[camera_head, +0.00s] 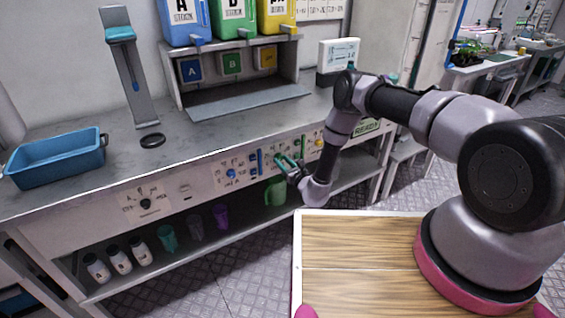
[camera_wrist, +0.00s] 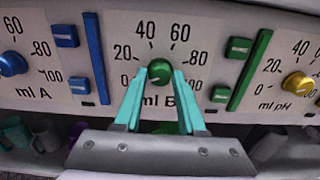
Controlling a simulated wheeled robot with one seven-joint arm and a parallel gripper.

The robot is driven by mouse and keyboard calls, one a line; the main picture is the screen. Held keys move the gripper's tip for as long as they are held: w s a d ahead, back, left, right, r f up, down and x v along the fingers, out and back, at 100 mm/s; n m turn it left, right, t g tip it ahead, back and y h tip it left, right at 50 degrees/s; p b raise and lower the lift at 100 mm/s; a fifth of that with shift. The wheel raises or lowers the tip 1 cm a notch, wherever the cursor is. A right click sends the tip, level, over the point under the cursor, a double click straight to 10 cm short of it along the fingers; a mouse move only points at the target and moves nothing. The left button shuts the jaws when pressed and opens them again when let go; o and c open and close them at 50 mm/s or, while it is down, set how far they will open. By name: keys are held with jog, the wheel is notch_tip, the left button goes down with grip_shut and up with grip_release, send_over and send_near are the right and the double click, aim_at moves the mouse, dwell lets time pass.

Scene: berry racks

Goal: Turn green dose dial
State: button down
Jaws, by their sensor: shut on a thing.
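The green dose dial (camera_wrist: 160,72) is a round knob in the middle panel marked "ml B", with a scale running from 0 past 80 around it. My gripper (camera_wrist: 160,80) has its two teal fingertips shut on the dial from either side in the wrist view. The dial's lower part is partly hidden between the fingers. In the head view my gripper (camera_head: 285,161) reaches the front panel of the bench, and it hides the dial there.
A blue dial (camera_wrist: 12,63) is left, a yellow dial (camera_wrist: 298,84) right. Green buttons (camera_wrist: 239,47) and a green vertical bar (camera_wrist: 250,70) flank the dial. A green jug (camera_head: 275,191) stands on the shelf below. A blue tray (camera_head: 55,158) sits on the bench.

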jog(key=m, duration=0.4)
jog(key=shift+d+m, duration=0.1)
jog(key=shift+m, duration=0.3)
jog(key=m, duration=0.4)
jog(key=shift+m, duration=0.3)
jog(key=m, duration=0.4)
jog(key=shift+m, duration=2.1)
jog(key=c, duration=0.5)
grip_release()
